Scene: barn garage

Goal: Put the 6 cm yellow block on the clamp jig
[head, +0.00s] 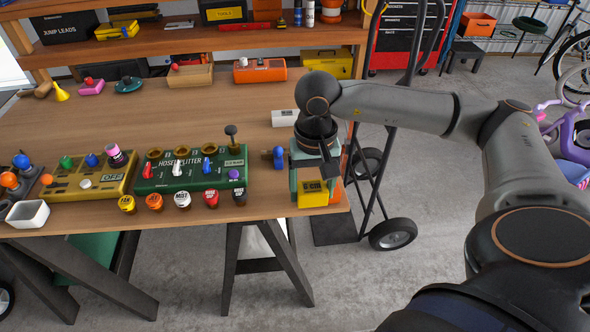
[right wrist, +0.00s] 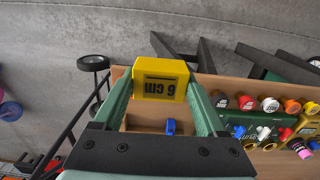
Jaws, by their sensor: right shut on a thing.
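The yellow block (head: 313,194), marked 6 cm, is at the right front corner of the workbench in the head view. It also shows in the right wrist view (right wrist: 160,82), between the two green fingers. My right gripper (head: 311,180) is shut on it, with one finger on each side. The gap under the block, if any, cannot be judged. A small blue piece (head: 279,158) stands on the bench just left of the gripper. I cannot pick out the clamp jig with certainty; the gripper hides part of this corner. My left gripper is not in view.
An orange piece (head: 337,191) shows partly behind the block. The green hose splitter (head: 190,174) stands to the left, with several coloured caps before it. A white box (head: 285,118) lies behind the gripper. A hand truck (head: 392,234) stands right of the bench. The bench middle (head: 200,110) is clear.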

